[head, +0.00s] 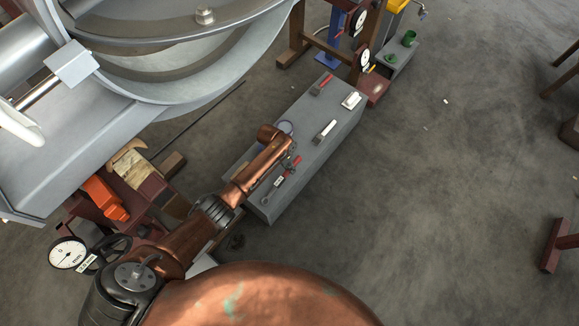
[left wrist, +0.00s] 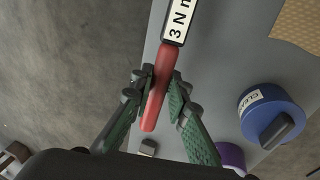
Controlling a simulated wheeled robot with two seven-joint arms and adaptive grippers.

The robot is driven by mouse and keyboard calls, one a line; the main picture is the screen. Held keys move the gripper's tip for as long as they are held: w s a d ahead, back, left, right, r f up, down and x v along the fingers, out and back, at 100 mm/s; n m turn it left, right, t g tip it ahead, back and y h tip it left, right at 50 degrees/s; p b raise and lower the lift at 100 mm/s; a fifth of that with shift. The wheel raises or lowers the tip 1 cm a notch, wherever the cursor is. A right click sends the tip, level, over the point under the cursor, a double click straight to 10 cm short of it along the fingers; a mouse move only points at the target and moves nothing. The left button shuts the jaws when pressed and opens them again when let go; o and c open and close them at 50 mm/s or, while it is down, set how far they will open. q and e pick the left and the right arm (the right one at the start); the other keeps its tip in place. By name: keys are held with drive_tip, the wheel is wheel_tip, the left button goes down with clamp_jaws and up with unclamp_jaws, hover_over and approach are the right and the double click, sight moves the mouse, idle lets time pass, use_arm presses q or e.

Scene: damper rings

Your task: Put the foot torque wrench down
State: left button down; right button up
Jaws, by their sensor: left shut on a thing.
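The foot torque wrench (head: 280,180) has a red handle and a white label reading "3 Nm" in the left wrist view (left wrist: 155,100). My left gripper (head: 291,160) is over the near end of the grey bench top (head: 315,155). In the left wrist view, its green-padded fingers (left wrist: 156,88) are closed around the red handle, with the labelled shaft pointing away toward the top. The wrench lies over the bench surface near its left edge; I cannot tell whether it touches. My arm partly hides the bench. My right gripper is not in view.
On the bench are a blue lidded tub (left wrist: 266,112), a purple round thing (left wrist: 230,155), a tan cloth (left wrist: 300,22), a white-ended brush (head: 325,131), a red-handled tool (head: 321,85) and a white block (head: 351,100). Bare bench top lies between them. A large metal housing (head: 190,60) overhangs at upper left.

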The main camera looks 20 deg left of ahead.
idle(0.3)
use_arm(q)
drive_tip(key=shift+w+d+f+g+b, duration=0.1)
drive_tip(key=shift+w+f+g+b, duration=0.1)
drive_tip(key=shift+f+b, duration=0.25)
drive_tip(key=shift+w+f+g+b, duration=0.1)
drive_tip(key=shift+f+g+b, duration=0.15)
drive_tip(key=shift+b, duration=0.25)
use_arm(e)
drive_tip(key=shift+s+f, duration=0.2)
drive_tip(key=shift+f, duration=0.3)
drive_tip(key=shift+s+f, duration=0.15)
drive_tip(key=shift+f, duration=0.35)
use_arm(q)
drive_tip(key=shift+f+g+y+b, duration=0.3)
drive_tip(key=shift+f+b, duration=0.25)
drive_tip(key=shift+b, duration=0.2)
drive_tip(key=shift+w, duration=0.1)
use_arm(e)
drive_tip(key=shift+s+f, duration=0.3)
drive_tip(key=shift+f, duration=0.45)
use_arm(q)
drive_tip(key=shift+r, duration=0.1)
drive_tip(key=c, duration=2.3)
unclamp_jaws()
drive_tip(key=shift+o, duration=0.6)
